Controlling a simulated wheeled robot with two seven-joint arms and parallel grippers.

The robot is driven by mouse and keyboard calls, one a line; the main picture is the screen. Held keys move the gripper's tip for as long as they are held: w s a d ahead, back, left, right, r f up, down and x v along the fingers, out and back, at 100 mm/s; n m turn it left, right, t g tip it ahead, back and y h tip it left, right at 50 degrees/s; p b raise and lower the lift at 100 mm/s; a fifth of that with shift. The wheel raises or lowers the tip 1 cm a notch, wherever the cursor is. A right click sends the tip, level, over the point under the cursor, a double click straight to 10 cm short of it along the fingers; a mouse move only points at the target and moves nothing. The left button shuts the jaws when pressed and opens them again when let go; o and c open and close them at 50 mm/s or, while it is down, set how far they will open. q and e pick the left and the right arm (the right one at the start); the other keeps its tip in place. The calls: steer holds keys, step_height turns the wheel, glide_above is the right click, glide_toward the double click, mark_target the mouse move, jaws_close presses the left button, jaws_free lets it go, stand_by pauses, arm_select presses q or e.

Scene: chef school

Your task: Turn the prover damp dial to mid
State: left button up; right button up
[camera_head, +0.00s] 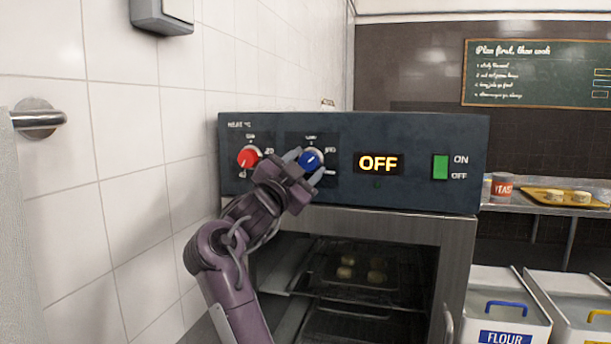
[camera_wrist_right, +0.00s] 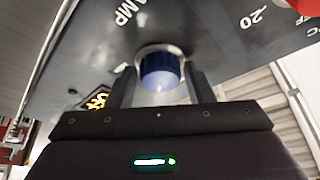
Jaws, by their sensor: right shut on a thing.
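The prover's dark control panel (camera_head: 420,132) carries a red dial (camera_head: 248,157) on the left and a blue dial (camera_head: 311,160) beside it. In the right wrist view the blue dial (camera_wrist_right: 160,72) sits between my fingers, by the letters "AMP" on the panel. My right gripper (camera_head: 308,166) is shut on the blue dial, one finger on each side. In the head view a light pointer mark shows on the dial's face; part of its printed scale is hidden by the gripper. My left gripper is not in view.
The panel's display (camera_head: 378,163) reads OFF, with a green switch (camera_head: 440,167) to its right. Below is the prover's chamber with a tray of dough pieces (camera_head: 362,270). A tiled wall (camera_head: 125,130) is close on the left. A flour bin (camera_head: 503,310) stands at the lower right.

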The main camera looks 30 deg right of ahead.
steer(key=shift+a+m+g+b, duration=0.1)
steer(key=shift+m+g+b, duration=0.25)
steer(key=shift+m, duration=0.95)
steer(key=shift+r+g, duration=0.1)
steer(key=shift+g, duration=0.15)
steer(key=o, duration=0.7)
steer(key=shift+o, duration=0.2)
